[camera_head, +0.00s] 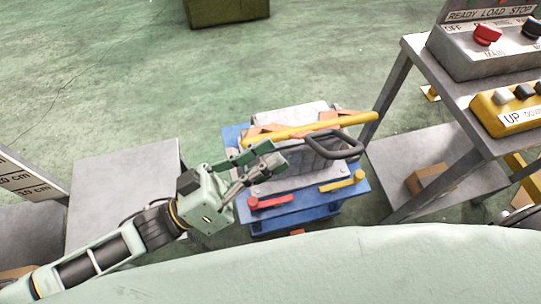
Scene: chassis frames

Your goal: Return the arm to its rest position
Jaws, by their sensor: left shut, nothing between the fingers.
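My left arm comes in from the lower left. My left gripper (268,160) is shut and empty. In the picture it overlaps the left part of a grey metal block (310,160) on a blue stand (232,137). I cannot tell whether it touches anything there. A yellow bar (335,124) with a dark looped handle (340,147) lies across the block. My right gripper is not in view.
A red-handled piece (272,201) and a yellow-handled piece (343,182) lie on the blue stand's front. A grey table (120,175) stands left. A metal rack (392,85) with a switch box (470,55) and yellow button box (510,105) stands right.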

